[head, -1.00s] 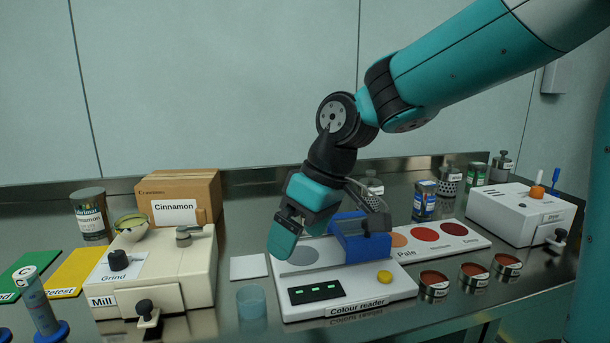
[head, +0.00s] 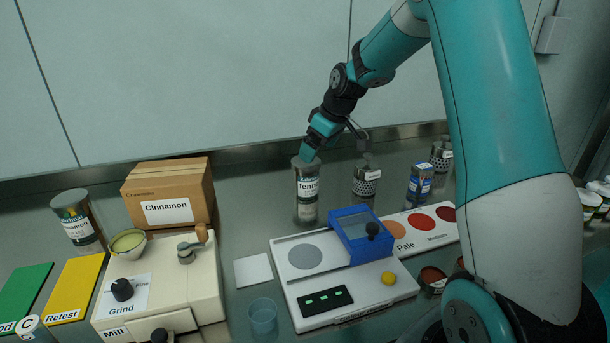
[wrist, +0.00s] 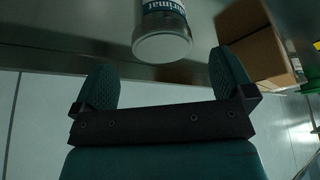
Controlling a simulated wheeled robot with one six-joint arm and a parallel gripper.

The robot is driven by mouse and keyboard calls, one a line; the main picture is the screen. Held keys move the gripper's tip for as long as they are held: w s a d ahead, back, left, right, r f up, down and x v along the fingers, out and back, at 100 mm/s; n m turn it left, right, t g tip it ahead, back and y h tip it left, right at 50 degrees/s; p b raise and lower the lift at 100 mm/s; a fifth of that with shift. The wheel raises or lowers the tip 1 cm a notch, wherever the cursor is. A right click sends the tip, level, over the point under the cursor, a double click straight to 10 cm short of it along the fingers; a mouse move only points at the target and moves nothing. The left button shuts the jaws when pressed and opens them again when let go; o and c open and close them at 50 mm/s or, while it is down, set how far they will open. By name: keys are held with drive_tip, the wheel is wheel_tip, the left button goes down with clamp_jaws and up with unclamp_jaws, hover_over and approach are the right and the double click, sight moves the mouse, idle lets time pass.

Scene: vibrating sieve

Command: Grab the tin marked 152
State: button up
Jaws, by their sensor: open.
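No marking 152 is readable in any view. Small open tins of red powder stand at the right in the head view: one (head: 432,277) shows, and the others are largely hidden by my arm. Their labels are too small or covered. In the wrist view my gripper (wrist: 166,72) is open and empty.
The colour reader (head: 345,275) with its blue cover stands in front of the tall tin. A mill (head: 165,280), a Cinnamon box (head: 168,195) and a tin (head: 78,220) are left. A perforated shaker (head: 366,180) and a blue tin (head: 420,183) stand right. A clear cup (head: 263,317) is in front.

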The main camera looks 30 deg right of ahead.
sight(306, 167)
drive_tip(key=x, duration=0.5)
drive_tip(key=p+x, duration=0.1)
drive_tip(key=x, duration=0.2)
drive_tip(key=shift+w+a+p, duration=0.15)
drive_tip(key=shift+w+p, duration=0.15)
drive_tip(key=shift+w, duration=0.05)
drive_tip(key=shift+r, duration=0.1)
drive_tip(key=c, duration=1)
